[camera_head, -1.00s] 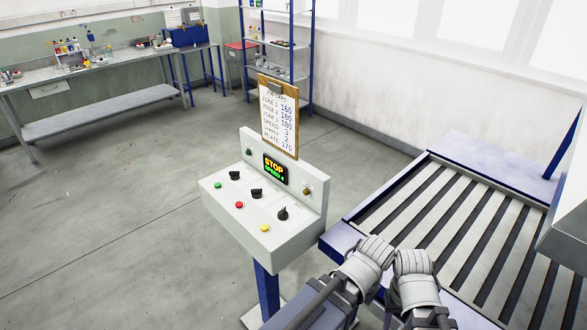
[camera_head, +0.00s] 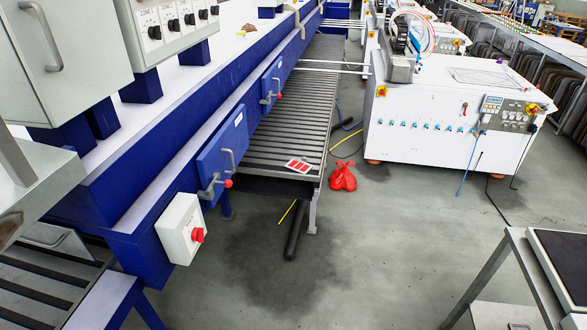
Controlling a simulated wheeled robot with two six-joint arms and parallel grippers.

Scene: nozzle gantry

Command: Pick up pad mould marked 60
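I see no pad mould with a readable 60 in the head view. A black flat slab (camera_head: 563,262) with a pale edge lies on a table at the right edge, cut off by the frame, and no marking shows on it. Many dark flat panels stand in a row on a long rack (camera_head: 500,32) at the top right, too far to read. Neither of my grippers is in view.
A blue machine (camera_head: 90,190) with a slatted conveyor (camera_head: 296,115) fills the left. A white control cabinet (camera_head: 440,140) stands upper right. A red bag (camera_head: 342,178) and a dark tube (camera_head: 296,230) lie on the floor. The centre floor is mostly clear.

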